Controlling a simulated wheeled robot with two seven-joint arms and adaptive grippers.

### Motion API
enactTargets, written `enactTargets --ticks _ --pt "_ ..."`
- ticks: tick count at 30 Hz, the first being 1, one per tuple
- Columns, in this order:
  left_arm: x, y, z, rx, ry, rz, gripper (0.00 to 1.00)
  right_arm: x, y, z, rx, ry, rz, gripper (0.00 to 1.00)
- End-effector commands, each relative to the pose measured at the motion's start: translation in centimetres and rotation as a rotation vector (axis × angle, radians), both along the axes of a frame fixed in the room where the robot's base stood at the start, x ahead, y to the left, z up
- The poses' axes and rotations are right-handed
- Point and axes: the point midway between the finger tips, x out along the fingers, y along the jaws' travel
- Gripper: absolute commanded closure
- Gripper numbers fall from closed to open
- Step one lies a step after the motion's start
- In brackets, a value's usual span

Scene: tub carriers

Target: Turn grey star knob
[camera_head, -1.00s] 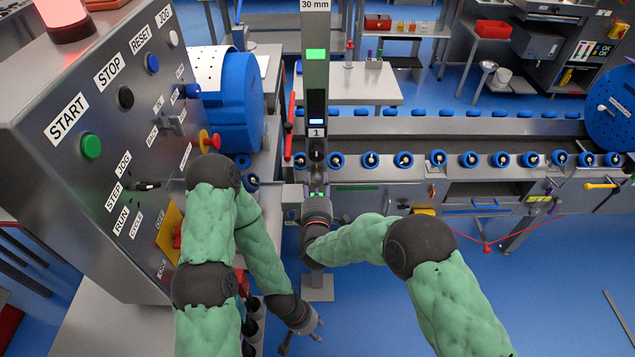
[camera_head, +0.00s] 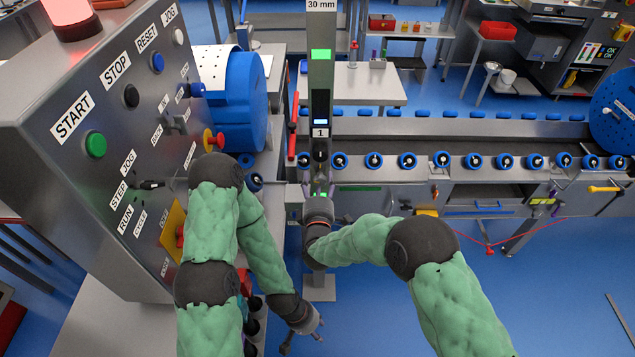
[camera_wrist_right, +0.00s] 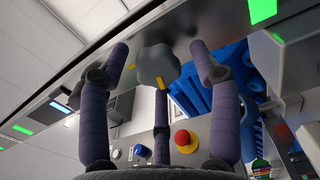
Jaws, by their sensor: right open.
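A grey star knob (camera_wrist_right: 158,66) with rounded lobes shows in the right wrist view, on the underside of a grey metal surface. My right gripper (camera_wrist_right: 161,60) is open, with its dark fingers spread around the knob. A gap shows between the left and right fingers and the knob; I cannot tell whether the middle finger touches it. In the head view the right wrist (camera_head: 319,208) is at the grey column, and the knob cannot be made out there. My left gripper (camera_head: 303,337) is low down, fingers apart and empty.
The grey column (camera_head: 320,70) carries a small display. A control panel (camera_head: 70,185) with buttons stands at the left, with a red-and-yellow stop button (camera_head: 212,141) on its edge. A conveyor with blue-rimmed rollers (camera_head: 407,160) runs right.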

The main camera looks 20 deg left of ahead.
Motion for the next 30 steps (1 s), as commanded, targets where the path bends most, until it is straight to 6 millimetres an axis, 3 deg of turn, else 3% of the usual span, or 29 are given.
enactTargets --ticks 5,18,24,30 --pt "0.0 0.0 0.0 0.000 0.000 0.000 0.60 -1.6 -0.4 -0.1 -0.002 0.002 0.002 0.37" --pt "0.0 0.0 0.0 0.000 0.000 0.000 0.60 -9.5 -2.5 0.0 0.000 -0.001 0.006 0.37" --pt "0.0 0.0 0.0 0.000 0.000 0.000 0.60 -11.2 -3.0 0.1 0.001 -0.002 0.004 0.37" --pt "0.0 0.0 0.0 0.000 0.000 0.000 0.60 -11.5 -3.1 0.0 0.001 -0.002 0.003 0.37"
